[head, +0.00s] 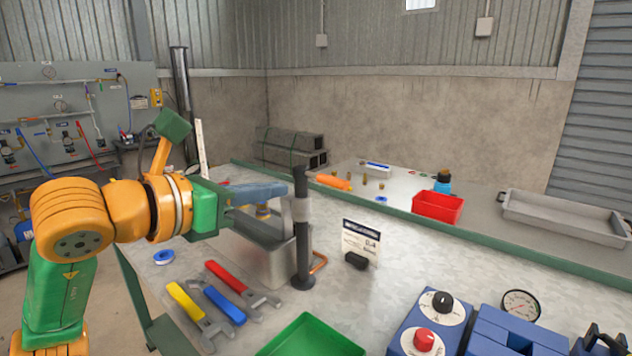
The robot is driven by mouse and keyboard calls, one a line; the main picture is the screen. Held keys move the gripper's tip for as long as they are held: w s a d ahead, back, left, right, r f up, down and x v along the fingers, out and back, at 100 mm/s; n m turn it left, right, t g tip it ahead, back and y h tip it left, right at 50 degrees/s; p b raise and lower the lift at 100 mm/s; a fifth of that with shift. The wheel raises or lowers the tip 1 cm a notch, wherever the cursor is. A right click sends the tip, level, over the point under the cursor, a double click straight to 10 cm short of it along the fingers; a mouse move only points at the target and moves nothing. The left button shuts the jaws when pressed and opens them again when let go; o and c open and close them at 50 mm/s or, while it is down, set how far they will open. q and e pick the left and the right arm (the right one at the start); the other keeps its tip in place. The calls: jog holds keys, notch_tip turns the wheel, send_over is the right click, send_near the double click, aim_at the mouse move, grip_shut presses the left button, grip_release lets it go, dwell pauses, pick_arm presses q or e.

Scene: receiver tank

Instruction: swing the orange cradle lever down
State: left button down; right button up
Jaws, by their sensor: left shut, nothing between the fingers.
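My left gripper (268,236) reaches in from the left, its dark fingers shut and empty, beside a grey block-like tank or stand (285,262) on the bench. A blue-grey rounded part (258,192) shows just above the fingers. A dark upright post (302,235) with a grey collar stands at the block's right side. A short orange curved piece (320,263) shows low behind the post; I cannot tell whether it is the cradle lever. Whether the fingers touch anything is unclear. My right gripper is not in view.
On the bench are yellow, blue and red-handled tools (228,305), blue-white tape (163,257), a green tray (310,338), a sign (360,242) and a blue box with knobs (430,325). The back bench holds a red bin (437,207), a grey tray (565,218) and an orange item (333,182).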

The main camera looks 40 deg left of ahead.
aim_at(331, 180)
pick_arm(q)
jog(key=p+x, duration=0.4)
jog(key=x, duration=0.1)
jog(key=p+x, duration=0.3)
jog(key=x, duration=0.2)
jog(key=shift+w+r+p, duration=0.15)
jog(key=shift+w+p, duration=0.25)
jog(key=shift+w, duration=0.05)
jog(key=shift+w+d+f, duration=0.1)
jog(key=shift+w+f, duration=0.15)
jog(key=shift+p, duration=0.3)
